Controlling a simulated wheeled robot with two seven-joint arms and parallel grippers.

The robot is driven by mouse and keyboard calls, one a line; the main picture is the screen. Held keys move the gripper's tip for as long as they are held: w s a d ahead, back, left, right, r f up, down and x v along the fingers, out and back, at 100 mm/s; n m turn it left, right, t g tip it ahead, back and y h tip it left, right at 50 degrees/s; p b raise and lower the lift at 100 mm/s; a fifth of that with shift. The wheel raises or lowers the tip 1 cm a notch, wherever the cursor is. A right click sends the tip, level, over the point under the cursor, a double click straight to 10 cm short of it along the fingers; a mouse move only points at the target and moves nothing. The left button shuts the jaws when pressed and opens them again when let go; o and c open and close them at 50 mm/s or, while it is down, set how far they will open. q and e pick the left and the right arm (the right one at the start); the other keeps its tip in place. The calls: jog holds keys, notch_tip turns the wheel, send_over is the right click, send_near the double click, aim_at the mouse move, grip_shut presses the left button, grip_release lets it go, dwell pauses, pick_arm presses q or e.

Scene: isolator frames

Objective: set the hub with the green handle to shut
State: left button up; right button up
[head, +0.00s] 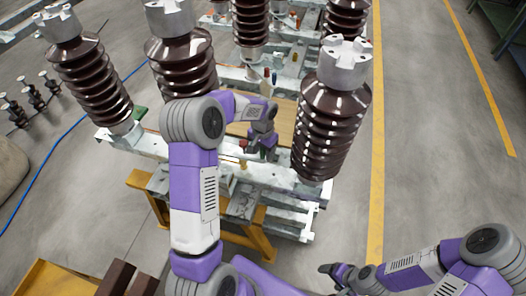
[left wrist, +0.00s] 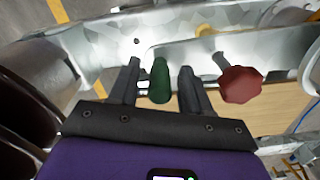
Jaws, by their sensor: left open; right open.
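The green handle (left wrist: 160,85) shows in the left wrist view as a short rounded grip pointing toward the camera, beside a pale metal beam (left wrist: 105,50). My left gripper (left wrist: 160,68) is open, with one finger on each side of the green handle. Small gaps show between the handle and both fingers. The hub behind the handle is mostly hidden. In the head view my left gripper (head: 262,143) is down at the metal frame, where the handle is hard to make out. My right gripper (head: 332,275) is open and empty, low over the floor.
A red knob (left wrist: 240,85) sits just right of my left gripper's right finger. Brown ribbed insulators (head: 330,125) stand close around the left arm, another (head: 90,80) further left. A yellow stand (head: 255,238) is below the frame. The floor at right (head: 440,140) is clear.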

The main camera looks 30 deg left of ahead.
pick_arm(q)
grip_shut()
dwell(0.3)
